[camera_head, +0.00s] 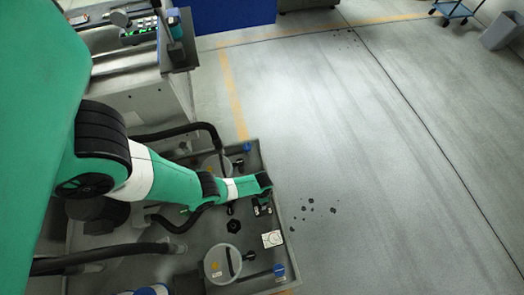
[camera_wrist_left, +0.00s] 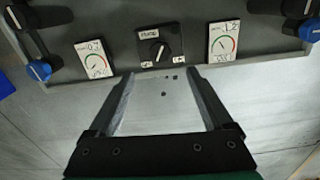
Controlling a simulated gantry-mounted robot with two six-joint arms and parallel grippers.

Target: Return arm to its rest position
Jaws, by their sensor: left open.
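My left arm, green and white, reaches in from the left over a grey machine unit (camera_head: 190,235) in the head view. My left gripper (camera_head: 262,208) is at the unit's right edge, small and partly hidden by the wrist. In the left wrist view the gripper (camera_wrist_left: 161,74) is open, with nothing between its fingers. Its fingertips lie just below a panel edge in the picture, near a black rotary switch (camera_wrist_left: 158,50) between a left gauge (camera_wrist_left: 94,59) and a right gauge (camera_wrist_left: 223,42). I cannot tell whether they touch the panel. My right gripper is not in view.
Blue-handled valves (camera_wrist_left: 38,71) flank the gauges. The unit carries round lidded canisters (camera_head: 218,264) and black hoses (camera_head: 180,131). A grey machine (camera_head: 155,90) stands behind. Dark spots (camera_head: 320,208) mark the floor on the right, which is otherwise clear up to a blue cart (camera_head: 455,10).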

